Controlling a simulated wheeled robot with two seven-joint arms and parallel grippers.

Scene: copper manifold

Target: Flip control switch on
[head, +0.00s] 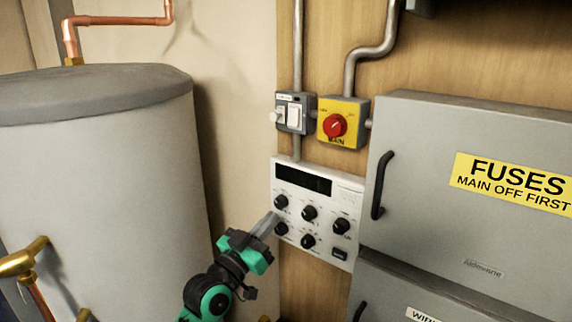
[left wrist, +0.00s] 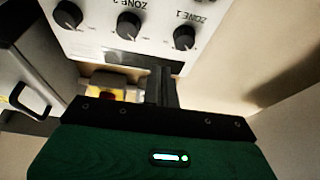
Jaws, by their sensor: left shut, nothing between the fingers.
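A white control panel (head: 318,187) with a dark display and several black knobs is on the wooden wall. A small dark rocker-like switch (head: 339,254) sits at its lower right corner; its position is too small to read. My left gripper (head: 273,219) is shut and empty, its fingertips in front of the panel's left knobs; I cannot tell if they touch. In the left wrist view the shut fingers (left wrist: 162,86) lie near the panel's edge (left wrist: 150,57), close to the knob marked ZONE 1 (left wrist: 184,37). My right gripper is not in view.
Above the panel are a grey box with a white switch (head: 294,114) and a yellow MAIN box (head: 342,122) with a red knob. A grey fuse cabinet (head: 450,130) with a black handle stands close at right. A large grey tank (head: 105,180) fills the left.

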